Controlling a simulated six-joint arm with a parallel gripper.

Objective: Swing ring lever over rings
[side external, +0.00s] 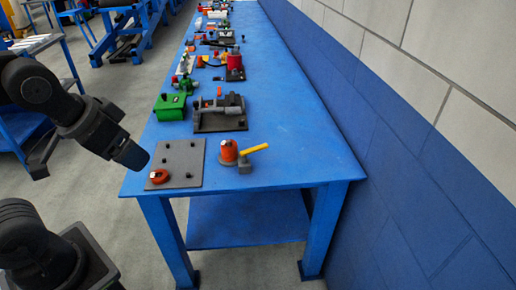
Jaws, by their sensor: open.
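A grey square plate (180,158) lies near the front left of the blue table top, with small dark pegs or holes near its corners. A low orange-red ring (158,176) with a dark centre sits on its front left corner. Right of the plate stands an orange cylindrical part (228,151) on a grey base. A yellow lever (255,149) sticks out from it to the right. Whether this part holds rings is too small to tell. My gripper (130,156) is at the left, above and left of the plate, touching nothing; its separate fingers are hard to make out.
Behind the plate are a dark clamp-like fixture (220,114) and a green block (171,106). Several small assemblies run along the table's far length. The table (295,150) is clear at the front right; a wall (400,140) borders its right side.

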